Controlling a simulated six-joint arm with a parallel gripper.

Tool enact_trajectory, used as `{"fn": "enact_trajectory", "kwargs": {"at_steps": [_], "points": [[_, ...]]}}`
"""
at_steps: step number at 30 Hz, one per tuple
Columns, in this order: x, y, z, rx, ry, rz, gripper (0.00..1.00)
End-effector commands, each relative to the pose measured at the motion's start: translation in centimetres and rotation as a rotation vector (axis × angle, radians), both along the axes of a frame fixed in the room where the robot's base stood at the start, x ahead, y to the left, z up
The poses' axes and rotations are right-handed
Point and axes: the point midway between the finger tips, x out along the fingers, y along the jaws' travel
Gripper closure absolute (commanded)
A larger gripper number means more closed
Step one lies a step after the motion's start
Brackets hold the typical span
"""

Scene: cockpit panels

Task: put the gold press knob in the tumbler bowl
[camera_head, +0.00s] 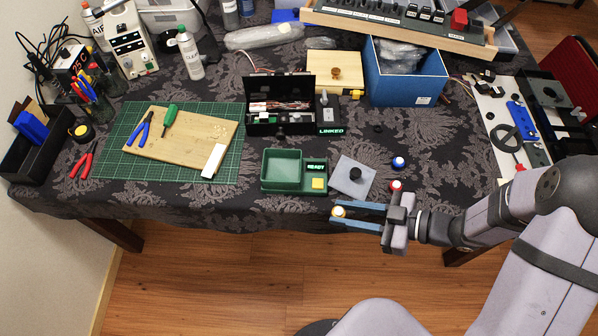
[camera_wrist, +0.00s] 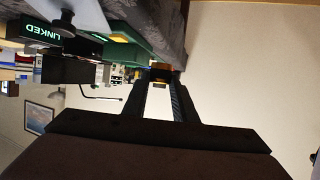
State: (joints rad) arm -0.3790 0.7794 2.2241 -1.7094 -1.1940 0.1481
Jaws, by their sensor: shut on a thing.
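The gold press knob (camera_head: 339,211) is a small gold piece with a pale top, held between the tips of my gripper's blue fingers. My gripper (camera_head: 342,214) is shut on it at the front edge of the table, pointing left. In the wrist view the gold knob (camera_wrist: 160,69) shows between the fingertips (camera_wrist: 161,84). The tumbler bowl seems to be the open green compartment (camera_head: 281,165) of a green unit with a lit READY sign. It lies behind and left of the knob, apart from it, and looks empty.
A grey plate with a black knob (camera_head: 355,174) is right of the green unit. Blue (camera_head: 399,162) and red (camera_head: 396,186) buttons stand near my gripper. A black box (camera_head: 280,110) with a LINKED sign is behind. A green mat (camera_head: 225,170) lies left.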

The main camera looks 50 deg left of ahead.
Motion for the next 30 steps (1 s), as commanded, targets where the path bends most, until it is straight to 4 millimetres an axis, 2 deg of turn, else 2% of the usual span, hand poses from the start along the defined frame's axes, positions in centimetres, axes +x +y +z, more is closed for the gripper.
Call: {"fn": "enact_trajectory", "kwargs": {"at_steps": [1, 6, 16, 25, 27, 30], "points": [[-1.8, 1.3, 0.0, 0.001, -0.002, 0.060, 0.97], [-6.9, 5.1, 0.3, 0.001, -0.003, 0.199, 0.97], [-17.0, 12.4, 2.1, 0.004, -0.003, 0.338, 0.97], [-26.0, 19.6, 5.7, 0.007, -0.001, 0.275, 0.97], [-27.5, 21.4, 6.9, 0.007, -0.001, 0.216, 0.97], [-27.9, 23.6, 8.4, 0.005, 0.000, 0.107, 0.97]]}}
